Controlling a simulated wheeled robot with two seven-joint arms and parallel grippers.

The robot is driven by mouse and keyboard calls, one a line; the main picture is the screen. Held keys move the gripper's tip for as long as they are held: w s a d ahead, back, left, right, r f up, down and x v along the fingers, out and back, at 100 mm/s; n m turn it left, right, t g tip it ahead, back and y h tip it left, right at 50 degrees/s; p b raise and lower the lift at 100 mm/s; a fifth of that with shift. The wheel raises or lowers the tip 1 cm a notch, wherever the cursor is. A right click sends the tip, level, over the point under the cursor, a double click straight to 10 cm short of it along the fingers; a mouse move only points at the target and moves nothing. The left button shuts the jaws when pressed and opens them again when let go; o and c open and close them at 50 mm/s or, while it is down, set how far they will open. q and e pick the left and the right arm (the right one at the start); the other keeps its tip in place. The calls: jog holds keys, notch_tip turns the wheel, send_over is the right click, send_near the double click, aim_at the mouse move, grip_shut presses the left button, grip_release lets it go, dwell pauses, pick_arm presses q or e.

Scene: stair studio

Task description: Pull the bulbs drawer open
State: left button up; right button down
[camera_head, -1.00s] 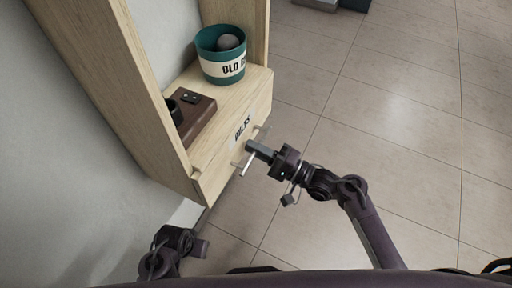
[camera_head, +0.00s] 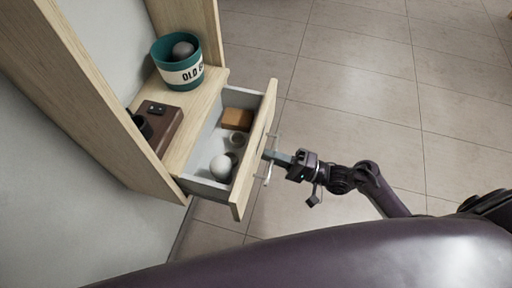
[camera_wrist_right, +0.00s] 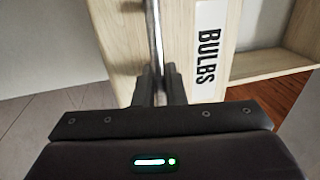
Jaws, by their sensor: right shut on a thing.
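The bulbs drawer (camera_head: 250,160) stands partly open from the wooden cabinet, its inside showing. Its wooden front carries a white label reading BULBS (camera_wrist_right: 207,45) in the right wrist view. My right gripper (camera_head: 272,157) is shut on the drawer's metal bar handle (camera_head: 267,172). In the right wrist view the handle (camera_wrist_right: 153,40) runs up from between the dark fingers (camera_wrist_right: 158,82). My left gripper is not in view.
On the cabinet top (camera_head: 205,102) stand a teal bin (camera_head: 176,62) with a grey ball in it and a dark brown box (camera_head: 160,126). Cabinet side walls rise at the left and back. The tiled floor (camera_head: 350,75) to the right is clear.

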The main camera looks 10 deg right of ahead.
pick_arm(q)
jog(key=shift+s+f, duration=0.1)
pick_arm(e)
jog(key=shift+s+d+f, duration=0.1)
jog(key=shift+d, duration=0.05)
jog(key=c, duration=1.6)
grip_release()
jog(key=shift+o, duration=0.2)
